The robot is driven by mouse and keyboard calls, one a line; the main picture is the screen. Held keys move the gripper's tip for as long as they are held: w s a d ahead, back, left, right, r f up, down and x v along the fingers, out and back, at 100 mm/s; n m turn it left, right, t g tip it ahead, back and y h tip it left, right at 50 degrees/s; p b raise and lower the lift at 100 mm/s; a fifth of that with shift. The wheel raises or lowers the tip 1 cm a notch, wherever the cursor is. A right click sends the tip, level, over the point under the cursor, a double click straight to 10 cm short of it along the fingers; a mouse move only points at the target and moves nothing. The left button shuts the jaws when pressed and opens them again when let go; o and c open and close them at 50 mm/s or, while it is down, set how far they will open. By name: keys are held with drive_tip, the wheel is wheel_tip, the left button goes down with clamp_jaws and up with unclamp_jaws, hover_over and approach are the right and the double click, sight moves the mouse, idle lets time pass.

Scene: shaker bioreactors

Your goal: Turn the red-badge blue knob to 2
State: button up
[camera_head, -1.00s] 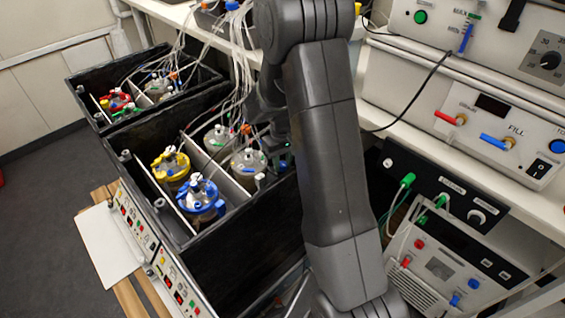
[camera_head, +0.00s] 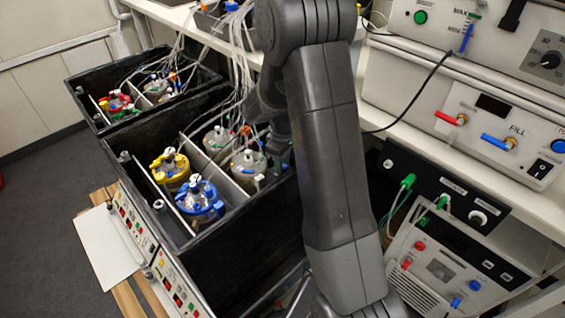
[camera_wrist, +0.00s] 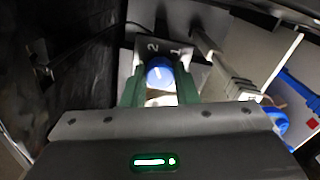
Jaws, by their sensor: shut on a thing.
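My gripper (camera_wrist: 160,82) is shut on the knob, one green finger on each side. A pale patch lies just below the knob; no red badge is clear. In the head view the knob and fingertips are hidden behind my arm.
A black box (camera_head: 245,228) holds several vessels, among them a yellow-topped one (camera_head: 170,169) and a blue-topped one (camera_head: 200,200). Loose tubes hang close to my wrist. Shelved instruments (camera_head: 490,120) stand at the right. A blue-ringed part (camera_wrist: 277,121) is right of my gripper.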

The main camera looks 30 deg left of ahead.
idle(0.3)
drive_tip(key=o, duration=1)
wheel_tip(320, 180, up, 14)
drive_tip(key=shift+f+p, duration=0.1)
drive_tip(key=shift+p, duration=0.3)
wheel_tip(320, 180, down, 14)
drive_tip(key=shift+r+b, duration=0.1)
drive_tip(key=shift+b, duration=0.3)
